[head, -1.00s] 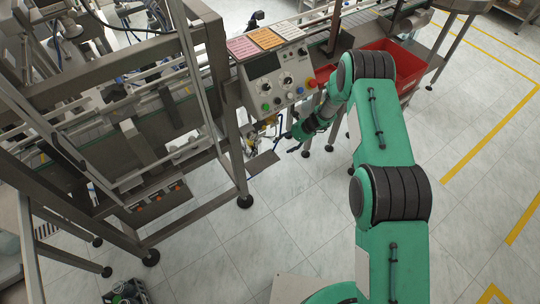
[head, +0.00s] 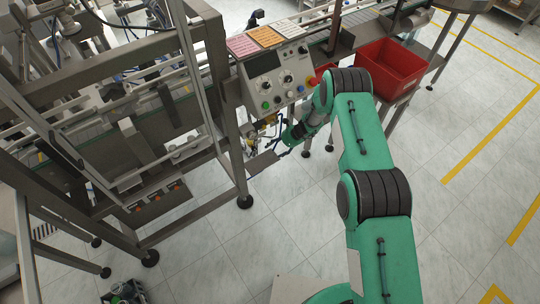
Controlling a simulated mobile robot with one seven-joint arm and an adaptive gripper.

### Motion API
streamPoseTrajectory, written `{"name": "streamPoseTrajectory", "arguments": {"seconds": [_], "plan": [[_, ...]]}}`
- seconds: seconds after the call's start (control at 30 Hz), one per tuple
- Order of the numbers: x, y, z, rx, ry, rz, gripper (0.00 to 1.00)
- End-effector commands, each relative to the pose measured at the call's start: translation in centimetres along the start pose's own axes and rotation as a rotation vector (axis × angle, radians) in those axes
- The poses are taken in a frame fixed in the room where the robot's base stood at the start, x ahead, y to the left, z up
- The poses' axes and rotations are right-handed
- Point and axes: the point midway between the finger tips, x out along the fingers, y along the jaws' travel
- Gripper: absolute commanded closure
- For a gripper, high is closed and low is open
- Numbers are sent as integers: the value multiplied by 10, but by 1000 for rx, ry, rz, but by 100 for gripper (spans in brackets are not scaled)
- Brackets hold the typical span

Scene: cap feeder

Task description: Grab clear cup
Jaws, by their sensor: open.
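I cannot make out a clear cup in the head view. My gripper (head: 281,150) is small and dark at the end of my green arm. It is beside the machine frame, below the control panel, near a small metal plate (head: 262,163). Its jaws are open, and nothing can be seen between them. The fine detail at the fingertips is too small to tell.
The control panel (head: 275,75) with knobs and a red button is just above my gripper. A red bin (head: 410,63) stands at the right, behind my arm. The machine's metal frame (head: 243,180) is close on the left. Tiled floor (head: 230,250) is open in front.

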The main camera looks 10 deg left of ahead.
Motion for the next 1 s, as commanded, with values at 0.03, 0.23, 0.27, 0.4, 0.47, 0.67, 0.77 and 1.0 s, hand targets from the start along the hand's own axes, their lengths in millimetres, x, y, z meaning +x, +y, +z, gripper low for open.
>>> {"name": "streamPoseTrajectory", "arguments": {"seconds": [0.03,0.23,0.27,0.4,0.47,0.67,0.77,1.0], "plan": [[0,0,0,0,0,0,32],[0,0,0,0,0,0,32],[0,0,0,0,0,0,32],[2,0,0,1,0,0,32],[5,1,-1,1,1,1,32],[21,1,-1,1,1,0,32],[31,1,-1,1,1,0,32],[50,1,-1,1,0,0,32]]}}
